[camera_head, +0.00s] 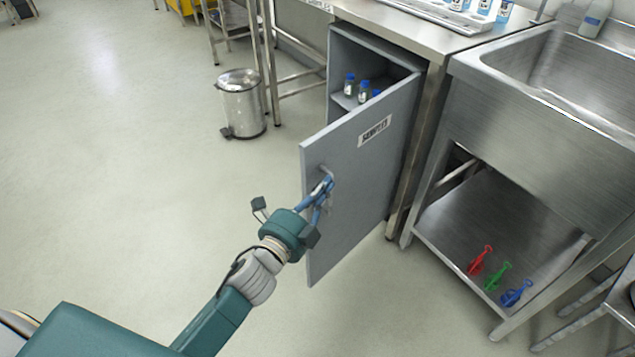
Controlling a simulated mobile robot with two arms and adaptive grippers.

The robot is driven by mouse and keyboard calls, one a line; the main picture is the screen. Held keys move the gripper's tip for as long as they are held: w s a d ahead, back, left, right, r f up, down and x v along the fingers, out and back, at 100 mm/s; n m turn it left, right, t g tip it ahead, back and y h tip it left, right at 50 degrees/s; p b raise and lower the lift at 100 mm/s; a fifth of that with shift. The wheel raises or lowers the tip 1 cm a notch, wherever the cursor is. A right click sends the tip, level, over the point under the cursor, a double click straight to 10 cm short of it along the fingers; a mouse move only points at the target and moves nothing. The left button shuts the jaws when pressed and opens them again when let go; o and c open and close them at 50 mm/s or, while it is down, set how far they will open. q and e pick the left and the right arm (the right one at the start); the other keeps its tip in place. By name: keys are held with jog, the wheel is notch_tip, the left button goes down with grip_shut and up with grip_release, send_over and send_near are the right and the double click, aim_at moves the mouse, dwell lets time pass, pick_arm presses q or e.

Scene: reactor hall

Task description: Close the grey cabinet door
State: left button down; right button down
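The grey cabinet (341,67) stands under the steel counter with its door (359,185) swung well open towards me. The door carries a "SAMPLES" label (375,131) and a small handle (323,170) near its free left edge. My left gripper (326,186) reaches in from the lower left. Its blue fingers come together at the handle and appear shut on it, partly covering it. Small blue-capped bottles (363,92) stand on the shelf inside the cabinet. The lower inside is hidden behind the door. My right gripper is not in view.
A steel sink unit (540,110) stands close on the right, with red, green and blue tools (497,275) on its lower shelf. A pedal bin (242,104) stands left of the cabinet. The floor on the left is clear. A tray (440,12) lies on the counter.

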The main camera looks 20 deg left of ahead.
pick_arm(q)
jog(key=shift+w+a, duration=0.25)
jog(key=shift+a, duration=0.25)
jog(key=shift+w+a, duration=0.2)
jog(key=shift+a, duration=0.25)
